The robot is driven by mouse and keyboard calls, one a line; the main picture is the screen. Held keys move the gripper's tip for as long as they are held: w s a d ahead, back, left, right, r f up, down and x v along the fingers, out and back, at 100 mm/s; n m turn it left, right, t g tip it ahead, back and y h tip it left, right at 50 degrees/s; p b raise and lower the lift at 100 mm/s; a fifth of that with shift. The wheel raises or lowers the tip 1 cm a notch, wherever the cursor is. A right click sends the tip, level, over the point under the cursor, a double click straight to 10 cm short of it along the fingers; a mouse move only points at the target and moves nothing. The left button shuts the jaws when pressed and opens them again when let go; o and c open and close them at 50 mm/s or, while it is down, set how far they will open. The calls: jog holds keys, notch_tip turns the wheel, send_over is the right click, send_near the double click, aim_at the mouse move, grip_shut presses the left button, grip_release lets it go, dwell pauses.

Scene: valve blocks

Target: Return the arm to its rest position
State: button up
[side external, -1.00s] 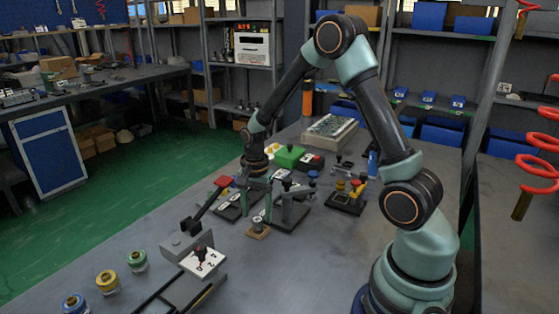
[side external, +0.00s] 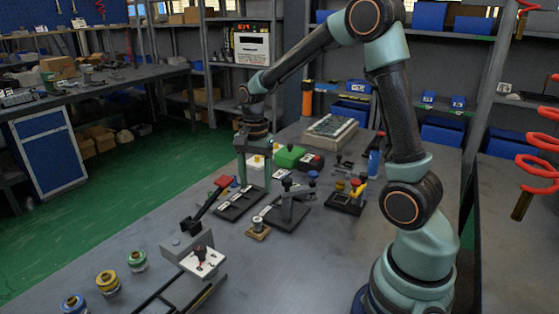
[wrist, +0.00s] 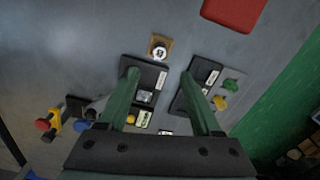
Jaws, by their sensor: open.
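My gripper (side external: 254,186) hangs fingers-down above the far-left valve blocks in the side view, open and with nothing between its fingers. In the wrist view the two green fingers (wrist: 158,76) are spread wide.
A plate with red and yellow knobs (side external: 347,201) stands right. A green block (side external: 288,156) and grey tray (side external: 330,128) are behind. Blue (side external: 74,305), yellow (side external: 107,281) and green (side external: 137,260) round pieces stand front left. Shelves line the back; air above the table is open.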

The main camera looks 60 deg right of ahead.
jog(key=s+a+r+n+t, duration=0.5)
jog(key=s+a+r+n, duration=0.4)
jog(key=n, duration=0.6)
jog(key=shift+s+a+r+n+t, duration=0.3)
jog(key=shift+s+r, duration=0.35)
jog(key=shift+r, duration=0.45)
